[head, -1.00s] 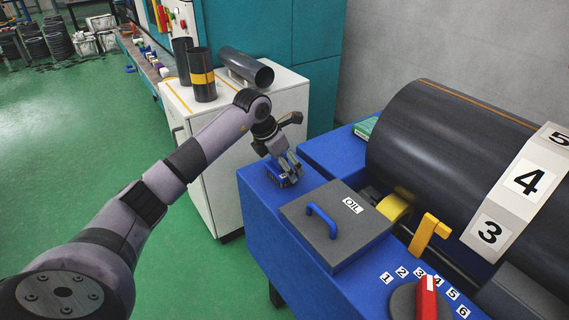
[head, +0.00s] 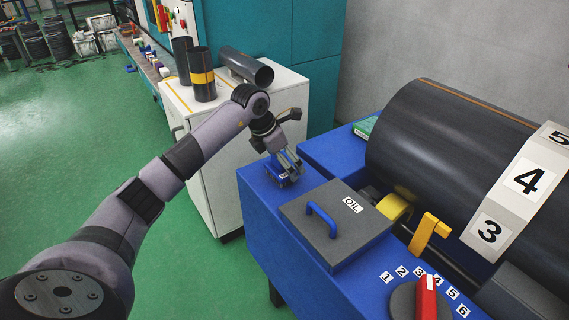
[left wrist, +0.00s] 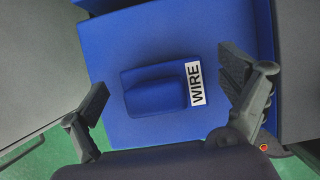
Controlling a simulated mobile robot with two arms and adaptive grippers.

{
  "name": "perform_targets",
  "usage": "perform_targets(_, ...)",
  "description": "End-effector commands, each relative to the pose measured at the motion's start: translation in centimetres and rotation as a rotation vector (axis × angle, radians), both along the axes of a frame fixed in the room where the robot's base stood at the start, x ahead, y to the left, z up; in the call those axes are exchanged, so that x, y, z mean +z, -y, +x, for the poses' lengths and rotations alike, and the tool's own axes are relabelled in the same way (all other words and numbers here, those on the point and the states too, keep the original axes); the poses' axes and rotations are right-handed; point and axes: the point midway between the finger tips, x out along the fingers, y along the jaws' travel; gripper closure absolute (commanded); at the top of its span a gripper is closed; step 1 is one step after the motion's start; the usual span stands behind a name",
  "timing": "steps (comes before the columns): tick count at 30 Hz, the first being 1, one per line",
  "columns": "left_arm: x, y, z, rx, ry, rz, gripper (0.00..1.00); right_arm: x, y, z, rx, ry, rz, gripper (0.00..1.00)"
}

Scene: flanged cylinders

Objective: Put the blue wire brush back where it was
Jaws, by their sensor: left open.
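The blue wire brush (left wrist: 157,92) is a small blue block with a raised grip and a white label reading WIRE. It rests on the blue bench top (left wrist: 170,40), near its far left corner. It also shows in the head view (head: 283,181), partly hidden by my fingers. My left gripper (head: 289,165) points down over the brush. In the left wrist view its fingers (left wrist: 165,90) are wide apart, one on each side of the brush, with gaps between. My right gripper is not in view.
A grey lid marked OIL (head: 318,244) with a blue handle lies near the brush. A white cabinet (head: 275,116) with black pipes is behind my arm. A red lever (head: 426,296) is at the front.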

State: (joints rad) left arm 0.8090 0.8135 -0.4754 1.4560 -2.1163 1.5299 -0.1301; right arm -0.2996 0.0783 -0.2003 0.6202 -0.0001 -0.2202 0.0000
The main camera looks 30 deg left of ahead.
Motion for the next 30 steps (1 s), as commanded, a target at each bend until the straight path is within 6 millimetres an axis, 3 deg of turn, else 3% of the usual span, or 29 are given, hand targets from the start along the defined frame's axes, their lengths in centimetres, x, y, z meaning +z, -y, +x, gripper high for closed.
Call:
perform_targets(9, 6.3, -1.0, -2.4, 0.001, 0.007, 0.003, 0.05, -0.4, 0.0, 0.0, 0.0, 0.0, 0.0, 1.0)
perform_targets(15, 9.1, -1.4, -3.6, 0.002, 0.004, 0.002, 0.05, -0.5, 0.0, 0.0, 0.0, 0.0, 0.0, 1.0)
perform_targets(30, 10.0, -1.5, -4.1, 0.001, 0.002, 0.001, 0.05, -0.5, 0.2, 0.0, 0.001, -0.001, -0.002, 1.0)
